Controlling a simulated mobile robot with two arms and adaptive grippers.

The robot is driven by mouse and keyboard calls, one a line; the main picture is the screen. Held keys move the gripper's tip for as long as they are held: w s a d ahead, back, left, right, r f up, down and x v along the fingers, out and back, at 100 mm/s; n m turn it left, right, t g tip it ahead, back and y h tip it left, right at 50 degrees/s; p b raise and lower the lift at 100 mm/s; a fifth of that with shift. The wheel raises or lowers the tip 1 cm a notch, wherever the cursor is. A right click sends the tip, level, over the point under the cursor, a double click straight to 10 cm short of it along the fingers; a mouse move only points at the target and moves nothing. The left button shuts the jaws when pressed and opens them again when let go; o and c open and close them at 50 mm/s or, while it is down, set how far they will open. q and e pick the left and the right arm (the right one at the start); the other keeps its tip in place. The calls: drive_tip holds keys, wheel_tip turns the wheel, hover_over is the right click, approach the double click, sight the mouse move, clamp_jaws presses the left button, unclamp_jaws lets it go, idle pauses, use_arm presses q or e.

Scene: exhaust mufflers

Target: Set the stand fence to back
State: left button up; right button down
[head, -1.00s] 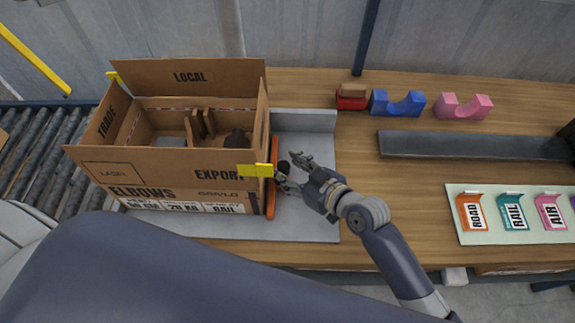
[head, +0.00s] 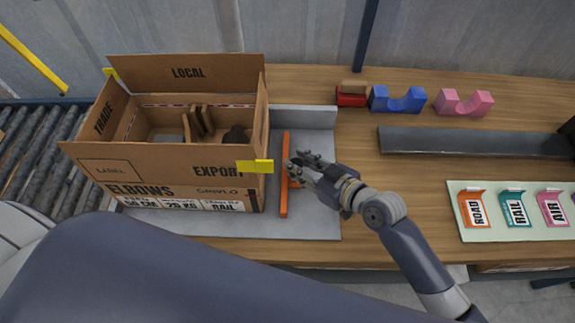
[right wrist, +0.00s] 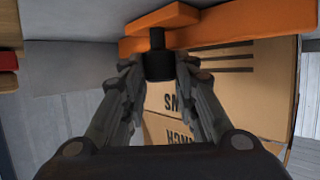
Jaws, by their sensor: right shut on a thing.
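The orange stand fence (head: 284,205) stands on the grey stand (head: 315,222), to the right of the open cardboard box (head: 185,172), with a visible gap between them. My right gripper (head: 294,170) is at the fence's right side. In the right wrist view, its fingers (right wrist: 158,72) are closed around a black knob (right wrist: 157,42) on the fence, whose orange bar also shows there (right wrist: 240,27). The fingers partly hide the knob in the head view. My left gripper is not in view.
Yellow tabs (head: 255,166) stick out at the box. Red, blue (head: 397,100) and pink (head: 464,102) blocks stand at the back. A dark grey bar (head: 470,143) and a card tray (head: 468,230) lie to the right. A roller conveyor (head: 45,150) is at the left.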

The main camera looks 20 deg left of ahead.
drive_tip(key=d+b, duration=0.1)
drive_tip(key=d, duration=0.1)
drive_tip(key=w+d+b, duration=0.1)
drive_tip(key=d, duration=0.2)
drive_tip(key=w+d+b, duration=0.1)
drive_tip(key=d, duration=0.1)
drive_tip(key=shift+w+d+f, duration=0.15)
drive_tip(key=shift+d+f, duration=0.05)
drive_tip(key=shift+f, duration=0.1)
drive_tip(key=shift+w+d+r+b, duration=0.15)
drive_tip(key=shift+d+r+b, duration=0.05)
drive_tip(key=shift+d+b, duration=0.35)
drive_tip(key=shift+r, duration=0.1)
drive_tip(key=c, duration=1.2)
unclamp_jaws()
drive_tip(key=shift+d, duration=0.1)
drive_tip(key=shift+c, duration=0.2)
drive_tip(key=v, duration=1.2)
